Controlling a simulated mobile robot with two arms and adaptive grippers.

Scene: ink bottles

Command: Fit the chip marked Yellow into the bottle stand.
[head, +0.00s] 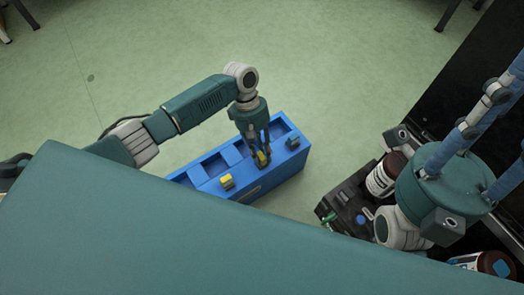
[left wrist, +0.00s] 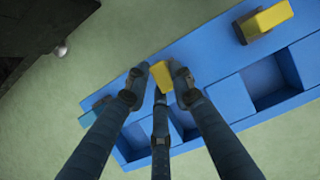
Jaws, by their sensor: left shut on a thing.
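My left gripper (head: 262,156) points down over a blue box (head: 247,191) and is shut on a small yellow chip (head: 263,160). In the left wrist view the yellow chip (left wrist: 161,74) sits between the fingertips of the gripper (left wrist: 160,85), over the blue box (left wrist: 213,62). I cannot read a mark on it. A dark stand (head: 350,207) beside the bottles is at the right. My right gripper (head: 490,135) is large at the right edge; its fingertips are partly cut off.
A second yellow chip (head: 227,181) and a teal chip (head: 293,142) sit on the box rim. A brown bottle with a white label (head: 383,178) stands at the dark stand; another bottle (head: 490,263) shows below. Green floor lies open behind the box.

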